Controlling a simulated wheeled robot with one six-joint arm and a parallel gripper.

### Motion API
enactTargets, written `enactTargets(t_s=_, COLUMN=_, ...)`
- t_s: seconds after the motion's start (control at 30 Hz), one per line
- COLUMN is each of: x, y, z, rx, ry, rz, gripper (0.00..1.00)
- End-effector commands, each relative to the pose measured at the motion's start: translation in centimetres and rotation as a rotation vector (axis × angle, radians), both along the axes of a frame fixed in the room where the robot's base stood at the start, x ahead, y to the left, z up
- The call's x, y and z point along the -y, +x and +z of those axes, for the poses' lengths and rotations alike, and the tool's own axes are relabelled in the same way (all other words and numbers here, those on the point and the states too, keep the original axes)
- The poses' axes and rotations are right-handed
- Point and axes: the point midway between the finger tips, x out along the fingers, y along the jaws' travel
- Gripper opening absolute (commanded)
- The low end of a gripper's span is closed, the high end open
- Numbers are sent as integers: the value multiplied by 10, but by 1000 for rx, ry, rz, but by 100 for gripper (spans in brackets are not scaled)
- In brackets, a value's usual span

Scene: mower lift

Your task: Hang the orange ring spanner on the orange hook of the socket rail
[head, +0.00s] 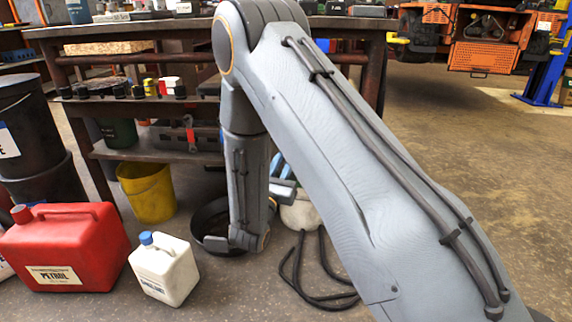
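My arm rises from the lower right, bends at the top and comes down in front of the workbench. A row of small dark sockets, which looks like the socket rail (125,92), runs along the bench's middle shelf. A red, spanner-like piece (190,132) shows upright below it, in front of a grey tool box; I cannot tell whether it hangs or is the orange ring spanner. I cannot make out an orange hook.
A red petrol can (75,250), a white jug (165,270) and a yellow bucket (147,192) stand on the floor at left. Dark drums (30,140) stand at the far left. A black hose (315,285) lies by the arm. Floor at right is open.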

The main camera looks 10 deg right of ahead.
Motion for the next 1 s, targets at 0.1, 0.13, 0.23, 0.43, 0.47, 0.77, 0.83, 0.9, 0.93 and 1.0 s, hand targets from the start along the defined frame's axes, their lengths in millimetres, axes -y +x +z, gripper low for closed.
enactTargets(t_s=0.1, x=-1, y=3, z=-1, rx=3, ry=-1, rz=6, gripper=0)
enactTargets(t_s=0.13, x=-1, y=4, z=-1, rx=3, ry=-1, rz=6, gripper=0)
enactTargets(t_s=0.23, x=1, y=8, z=-1, rx=3, ry=0, rz=5, gripper=0)
enactTargets(t_s=0.43, x=4, y=18, z=-2, rx=4, ry=0, rz=3, gripper=0)
enactTargets(t_s=0.47, x=5, y=20, z=-2, rx=4, ry=0, rz=3, gripper=0)
enactTargets(t_s=0.77, x=10, y=35, z=-4, rx=4, ry=0, rz=3, gripper=0)
enactTargets(t_s=0.83, x=11, y=39, z=-4, rx=4, ry=0, rz=3, gripper=0)
enactTargets(t_s=0.9, x=12, y=42, z=-4, rx=3, ry=-1, rz=3, gripper=0)
enactTargets(t_s=0.93, x=13, y=44, z=-5, rx=3, ry=-1, rz=3, gripper=0)
enactTargets(t_s=1.0, x=14, y=47, z=-5, rx=2, ry=0, rz=3, gripper=0)
